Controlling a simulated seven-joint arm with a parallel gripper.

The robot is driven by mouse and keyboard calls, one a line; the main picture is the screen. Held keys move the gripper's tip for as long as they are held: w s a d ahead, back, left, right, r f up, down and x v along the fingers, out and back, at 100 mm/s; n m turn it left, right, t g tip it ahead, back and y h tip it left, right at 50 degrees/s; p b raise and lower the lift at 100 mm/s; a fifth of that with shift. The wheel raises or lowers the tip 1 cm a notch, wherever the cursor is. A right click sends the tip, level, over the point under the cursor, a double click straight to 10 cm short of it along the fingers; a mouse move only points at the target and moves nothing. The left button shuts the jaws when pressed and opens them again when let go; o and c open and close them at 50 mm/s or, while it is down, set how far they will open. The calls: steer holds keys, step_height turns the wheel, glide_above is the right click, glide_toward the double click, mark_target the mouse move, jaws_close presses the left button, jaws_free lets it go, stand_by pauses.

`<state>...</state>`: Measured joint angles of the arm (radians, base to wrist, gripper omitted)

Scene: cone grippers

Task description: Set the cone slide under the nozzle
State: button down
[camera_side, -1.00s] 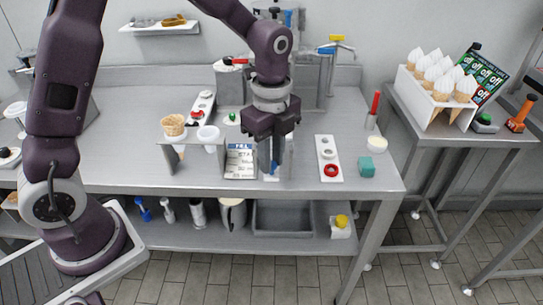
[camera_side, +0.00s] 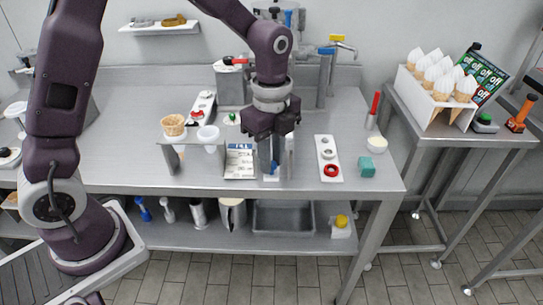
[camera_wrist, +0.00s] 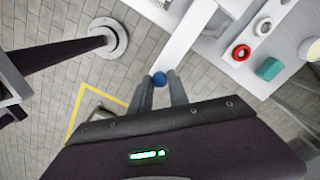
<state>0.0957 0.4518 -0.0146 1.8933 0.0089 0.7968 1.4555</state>
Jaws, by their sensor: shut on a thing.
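My gripper (camera_wrist: 159,82) is shut on a small blue knob (camera_wrist: 160,78) in the wrist view. A long white strip, which looks like the cone slide (camera_wrist: 186,38), runs from the knob toward the top of that view. In the side view my gripper (camera_side: 275,165) points down at the front edge of the steel table, with a little white and blue showing at its fingertips. The steel machine with blue and yellow levers (camera_side: 325,72) stands behind my gripper. Its nozzle cannot be made out, as my arm hides part of the machine.
A stand with a waffle cone (camera_side: 173,124) and a white cup (camera_side: 208,134) is left of my gripper. A printed packet (camera_side: 240,162) lies close beside it. To the right are a white button panel (camera_side: 328,156) and a teal block (camera_side: 367,167). A cone rack (camera_side: 436,101) sits farther right.

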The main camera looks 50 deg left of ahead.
steer(key=shift+w, duration=0.1)
steer(key=w+a, duration=0.5)
steer(key=shift+w+a, duration=0.35)
steer(key=shift+a, duration=0.05)
steer(key=c, duration=1.3)
jaws_free()
steer(key=shift+o, duration=0.2)
step_height(320, 180, up, 7)
